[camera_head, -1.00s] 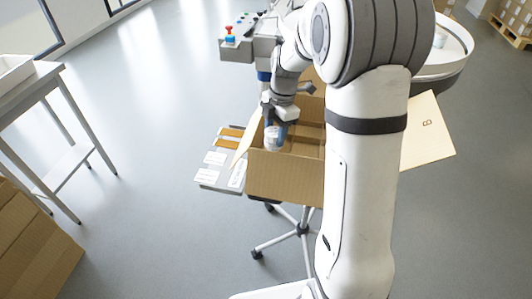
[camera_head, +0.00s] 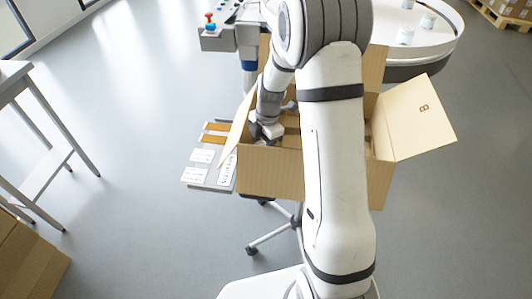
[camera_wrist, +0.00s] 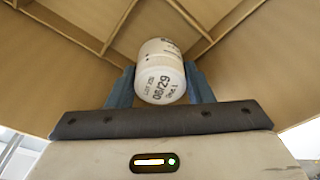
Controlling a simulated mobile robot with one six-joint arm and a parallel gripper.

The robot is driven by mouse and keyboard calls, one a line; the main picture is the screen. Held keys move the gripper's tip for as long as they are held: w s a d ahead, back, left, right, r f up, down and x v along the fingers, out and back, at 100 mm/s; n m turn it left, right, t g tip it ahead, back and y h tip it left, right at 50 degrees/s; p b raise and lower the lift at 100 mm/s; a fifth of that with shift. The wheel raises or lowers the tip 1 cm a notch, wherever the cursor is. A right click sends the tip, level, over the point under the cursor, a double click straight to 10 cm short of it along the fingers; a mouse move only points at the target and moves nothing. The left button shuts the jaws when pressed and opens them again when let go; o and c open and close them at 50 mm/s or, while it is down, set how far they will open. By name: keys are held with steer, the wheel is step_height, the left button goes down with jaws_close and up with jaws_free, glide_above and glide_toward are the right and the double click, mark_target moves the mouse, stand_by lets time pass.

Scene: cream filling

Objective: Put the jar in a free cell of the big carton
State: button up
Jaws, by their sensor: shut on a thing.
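The big carton (camera_head: 270,172) stands open on a wheeled stand in the head view, its flaps spread. My gripper (camera_head: 265,132) is down inside its left part, behind the front wall. In the wrist view my gripper (camera_wrist: 160,85) is shut on the white jar (camera_wrist: 160,72), one blue finger on each side. The jar's printed lid, marked 06/29, faces the camera. Cardboard dividers (camera_wrist: 120,25) form cells beyond the jar. I cannot tell whether the jar's lower end is within a cell or touches the floor. The jar is hidden in the head view.
A round white table (camera_head: 440,45) with several jars stands behind on the right. A grey panel with labels (camera_head: 200,158) lies left of the carton. A flap (camera_head: 415,115) sticks out to the right. A grey bench (camera_head: 45,170) is at far left.

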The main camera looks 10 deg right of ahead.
steer(key=shift+a+f, duration=0.1)
steer(key=shift+f, duration=1.6)
steer(key=shift+f, duration=0.2)
steer(key=o, duration=0.8)
steer(key=shift+r, duration=0.1)
